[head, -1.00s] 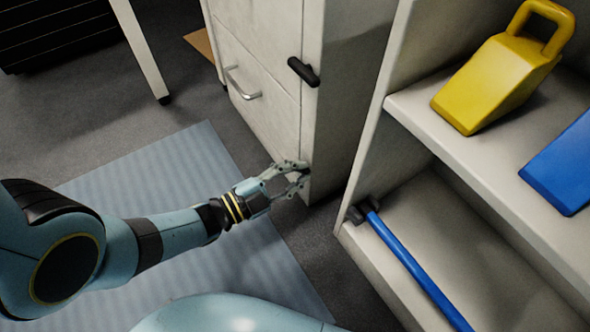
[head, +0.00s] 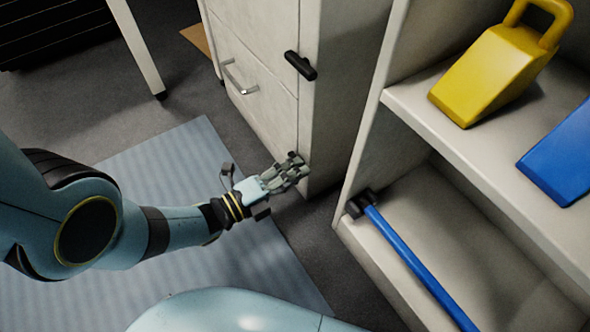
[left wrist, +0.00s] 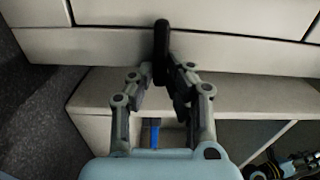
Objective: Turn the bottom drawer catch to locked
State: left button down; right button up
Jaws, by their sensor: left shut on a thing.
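The grey-white drawer cabinet (head: 262,108) has a black catch low on its front corner edge. In the left wrist view the bottom drawer catch (left wrist: 161,38) is a black bar, upright in the picture, across a drawer seam. My left gripper (head: 297,166) is at the cabinet's lower corner, shut on the catch, with a finger on each side in the left wrist view (left wrist: 163,77). In the head view the fingers mostly hide this catch. What looks like my right gripper (left wrist: 296,163) shows at the lower right edge of the left wrist view; its jaws are unclear.
A higher black catch (head: 300,65) and a drawer handle (head: 238,78) are on the cabinet. A shelf unit (head: 440,122) stands close on the right, holding a yellow block (head: 487,77), a blue block (head: 562,155) and a blue-handled tool (head: 415,265). A blue mat (head: 150,165) covers the floor.

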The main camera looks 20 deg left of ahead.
pick_arm(q)
jog(key=shift+s+f, duration=0.1)
dwell(0.4)
jog(key=c, duration=1.3)
grip_release()
jog(key=v, duration=1.2)
